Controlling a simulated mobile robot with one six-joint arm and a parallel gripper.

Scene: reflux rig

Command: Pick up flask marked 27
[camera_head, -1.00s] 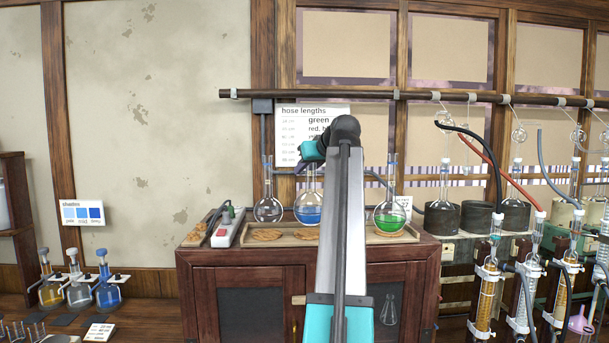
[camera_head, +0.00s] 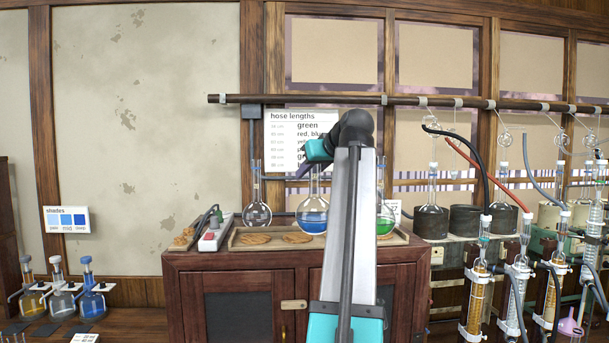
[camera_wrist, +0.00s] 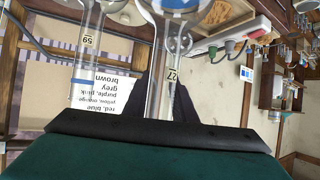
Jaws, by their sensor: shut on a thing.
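The flask marked 27 is a clear round flask with blue liquid (camera_head: 312,218) and a long neck, upright at the middle of the cabinet top. In the wrist view, which is upside down, its neck (camera_wrist: 159,85) runs between my dark fingers and the label 27 (camera_wrist: 172,76) shows beside it. My gripper (camera_head: 308,170) is shut on this neck. My arm hides part of the flask's right side in the head view. Whether its base is clear of the tray cannot be told for sure.
A clear flask (camera_head: 257,213) stands to the left and a green-liquid flask (camera_head: 385,222) to the right, partly behind my arm. A flask neck marked 59 (camera_wrist: 88,40) is close by in the wrist view. A rail (camera_head: 300,99) runs above. The tray (camera_head: 236,240) has cork mats.

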